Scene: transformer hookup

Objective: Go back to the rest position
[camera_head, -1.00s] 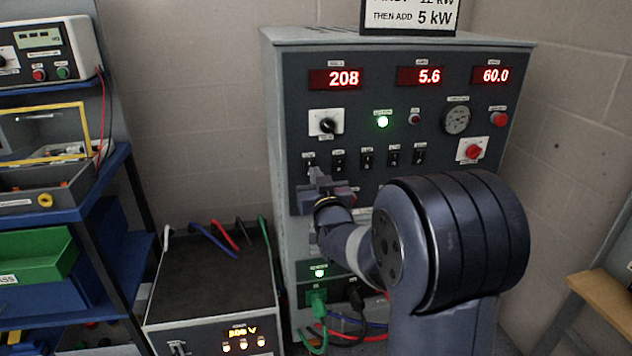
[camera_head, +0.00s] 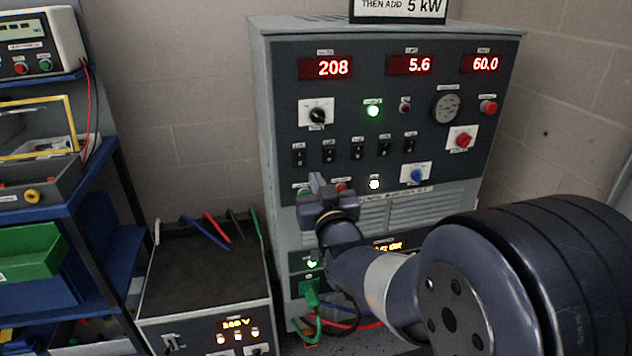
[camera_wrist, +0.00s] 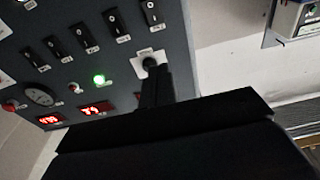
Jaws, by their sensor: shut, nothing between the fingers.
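My gripper (camera_head: 319,184) is shut and empty in front of the lower part of the grey load cabinet's panel (camera_head: 285,130), below the row of black switches. In the wrist view my gripper's shut fingers (camera_wrist: 155,88) stick up in front of the panel, overlapping the rotary knob (camera_wrist: 150,63); I cannot tell the gap from that view. My arm comes in from the lower right of the head view and hides the cabinet's lower right part. The displays (camera_head: 333,67) read 208, 5.6 and 60.0, and a green lamp (camera_head: 373,111) is lit.
A dark-topped supply box (camera_head: 200,275) with several coloured leads stands left of the cabinet. A blue shelf (camera_head: 90,200) with bins and instruments is at far left. Green, red, blue and black cables (camera_head: 318,325) hang at the cabinet's foot. A sign (camera_head: 398,10) stands on top.

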